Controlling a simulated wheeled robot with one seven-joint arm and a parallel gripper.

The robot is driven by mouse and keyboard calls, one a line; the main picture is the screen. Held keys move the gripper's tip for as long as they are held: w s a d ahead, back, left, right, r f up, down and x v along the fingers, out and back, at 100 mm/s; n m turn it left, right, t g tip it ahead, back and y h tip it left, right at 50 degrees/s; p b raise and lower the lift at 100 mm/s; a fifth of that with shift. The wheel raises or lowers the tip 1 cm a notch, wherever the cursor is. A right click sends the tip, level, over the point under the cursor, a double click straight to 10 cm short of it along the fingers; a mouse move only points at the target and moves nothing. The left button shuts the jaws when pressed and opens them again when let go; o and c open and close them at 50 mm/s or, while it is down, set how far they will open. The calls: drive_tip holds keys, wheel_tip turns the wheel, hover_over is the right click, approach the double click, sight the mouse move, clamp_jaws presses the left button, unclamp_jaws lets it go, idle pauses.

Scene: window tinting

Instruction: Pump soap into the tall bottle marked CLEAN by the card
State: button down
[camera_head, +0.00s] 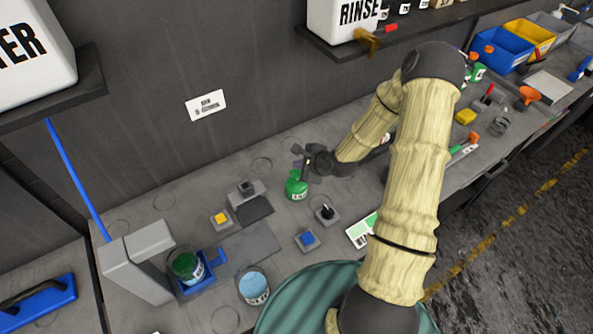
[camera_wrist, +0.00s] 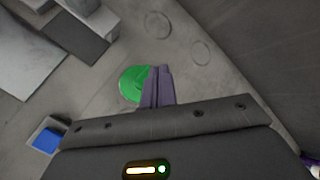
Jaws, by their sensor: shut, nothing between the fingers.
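A small green container (camera_head: 296,187) stands on the grey bench below the wall, and it also shows in the wrist view (camera_wrist: 132,84). My gripper (camera_head: 304,163) is just above and beside it, with its fingertips (camera_wrist: 157,88) shut and empty. In the wrist view the fingers cover the green container's right side; I cannot tell whether they touch it. A white and green card (camera_head: 362,231) lies on the bench, partly hidden by my arm. A green-topped container (camera_head: 186,266) sits in a blue holder, and a light blue one (camera_head: 253,287) stands nearby. I cannot make out a CLEAN marking.
A blue button (camera_head: 307,239), a black-knobbed block (camera_head: 326,213) and a yellow button (camera_head: 220,218) sit around the middle bench. A grey dispenser-like box (camera_head: 140,262) with a blue tube (camera_head: 77,180) is at left. The white RINSE tank (camera_head: 342,22) is on a shelf above.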

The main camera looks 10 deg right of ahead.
sight(299, 173)
drive_tip(key=shift+r+p, duration=1.85)
drive_tip(key=shift+r, duration=0.5)
drive_tip(key=shift+f, duration=0.1)
drive_tip(key=s+r+n+g+h+b, duration=0.2)
drive_tip(key=s+r+n+b, duration=0.2)
drive_tip(key=s+n, duration=0.6)
drive_tip(key=s+r+n+g+h+b, duration=0.2)
drive_tip(key=s+r+n+g+b, duration=0.1)
drive_tip(key=s+n, duration=0.7)
drive_tip(key=r+n+b, duration=0.1)
drive_tip(key=b, duration=0.1)
drive_tip(key=shift+a+r+h+b, duration=0.15)
drive_tip(key=shift+a+h+b, duration=0.15)
drive_tip(key=shift+a+b, duration=0.1)
